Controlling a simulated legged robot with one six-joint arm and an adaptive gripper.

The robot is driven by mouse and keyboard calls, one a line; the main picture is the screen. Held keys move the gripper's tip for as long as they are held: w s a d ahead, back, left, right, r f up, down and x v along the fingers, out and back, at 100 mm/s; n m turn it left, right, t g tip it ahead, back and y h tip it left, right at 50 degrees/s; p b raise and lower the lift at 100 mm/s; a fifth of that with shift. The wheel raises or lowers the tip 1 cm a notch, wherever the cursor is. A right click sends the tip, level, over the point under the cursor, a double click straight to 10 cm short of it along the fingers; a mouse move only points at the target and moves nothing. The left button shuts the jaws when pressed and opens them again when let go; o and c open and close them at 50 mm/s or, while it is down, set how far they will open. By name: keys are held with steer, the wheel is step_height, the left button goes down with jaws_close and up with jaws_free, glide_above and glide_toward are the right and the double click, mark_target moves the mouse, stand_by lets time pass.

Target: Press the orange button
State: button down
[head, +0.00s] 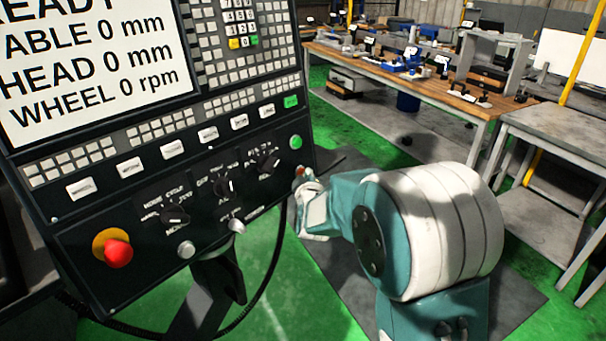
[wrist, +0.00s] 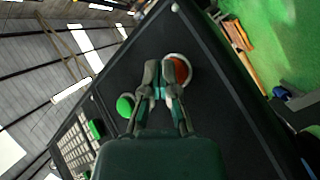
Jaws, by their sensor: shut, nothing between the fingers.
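The orange button (wrist: 182,69) sits in a pale ring on the dark control panel in the wrist view, partly hidden behind a fingertip. In the head view the orange button (head: 300,171) shows as a small spot at the panel's right edge, just above my gripper. My gripper (wrist: 160,79) is shut and empty, its fingertips just left of the button's middle and overlapping its edge in the picture. I cannot tell whether they touch it. In the head view my gripper (head: 308,187) is small and partly hidden by my arm.
A green button (head: 295,142) is close above the orange one; it also shows in the wrist view (wrist: 125,105). A red mushroom button (head: 118,253) with a yellow collar is at the panel's lower left. Rotary knobs (head: 268,163) lie between. A workbench (head: 430,85) stands behind.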

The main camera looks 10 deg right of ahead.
stand_by(0.5)
steer(key=shift+s+d+r, duration=0.15)
steer(key=shift+s+d, duration=0.3)
steer(key=shift+s, duration=0.1)
steer(key=shift+s+d+r, duration=0.25)
steer(key=shift+s+d, duration=0.55)
steer(key=shift+s, duration=0.15)
steer(key=shift+s+d+r, duration=0.2)
steer(key=shift+s+d, duration=0.6)
steer(key=shift+s, duration=0.15)
steer(key=s+a+r+m+g+y, duration=0.1)
steer(key=s+m+g, duration=0.8)
steer(key=s, duration=2.5)
steer(key=shift+s+r+g+y, duration=0.3)
steer(key=shift+g+y, duration=0.1)
steer(key=shift+g, duration=0.7)
